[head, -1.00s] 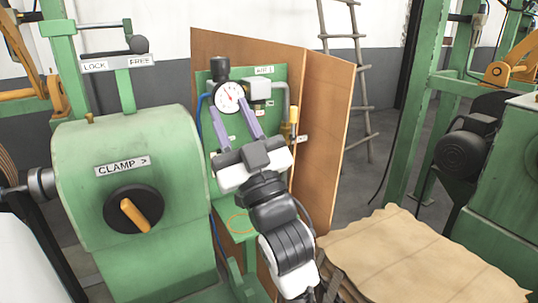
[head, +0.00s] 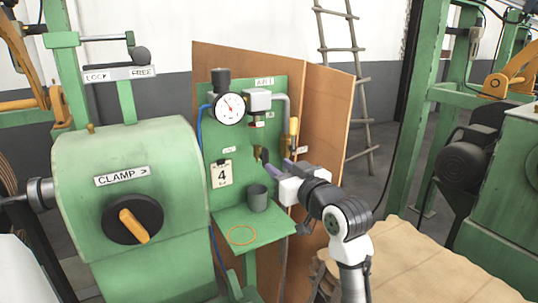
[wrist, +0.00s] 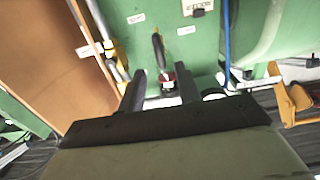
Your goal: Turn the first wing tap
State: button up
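The green panel (head: 274,112) carries a gauge (head: 230,108), a white box (head: 258,100) and a small red part (head: 254,124) below that box. A small brass fitting (head: 257,153) projects lower on the panel. I cannot tell for sure which part is the first wing tap. My gripper (head: 276,163) is just right of the brass fitting, fingers towards the panel. In the wrist view, my gripper (wrist: 158,84) is open, its fingers apart. A red-and-white part (wrist: 167,80) and a dark slim part (wrist: 158,48) show between and beyond them. No hold is visible.
A yellow-handled part (head: 293,128) is at the panel's right edge. The green clamp housing (head: 130,170) stands left, and brown boards (head: 330,110) stand behind.

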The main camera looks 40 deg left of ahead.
aim_at(268, 158)
jog(key=p+x, duration=0.1)
jog(key=x, duration=0.5)
jog(key=shift+c, duration=0.3)
grip_shut()
